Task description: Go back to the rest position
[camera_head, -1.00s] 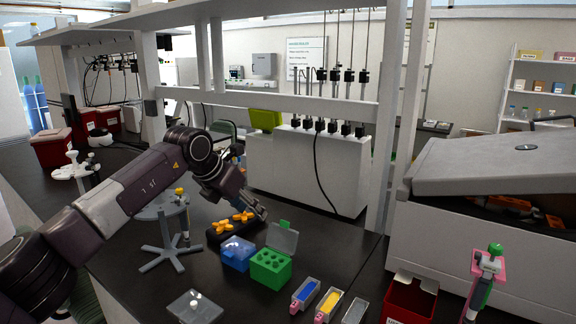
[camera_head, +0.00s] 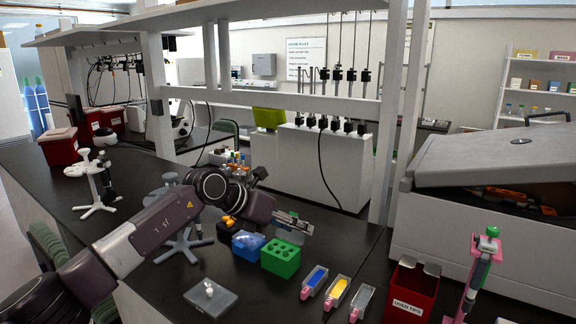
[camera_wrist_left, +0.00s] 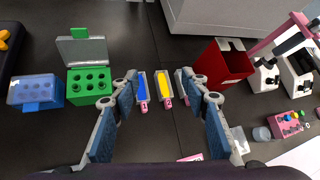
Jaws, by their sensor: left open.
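My left gripper (camera_head: 297,226) is open and empty in the head view, above and behind the green tube rack (camera_head: 281,257). In the left wrist view my open left gripper (camera_wrist_left: 160,108) has its two blue-padded fingers spread over the bench, with nothing between the pads. The green rack (camera_wrist_left: 88,83) has its lid standing open, and a blue box (camera_wrist_left: 36,92) sits to its left. My right gripper does not show in either view.
Slim boxes with blue (camera_head: 313,281), yellow (camera_head: 337,292) and grey (camera_head: 362,300) contents lie right of the rack. A red bin (camera_head: 411,291) and a pink pipette stand (camera_head: 469,283) are farther right. A clear box (camera_head: 210,298) lies in front. A large grey machine (camera_head: 480,235) fills the right side.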

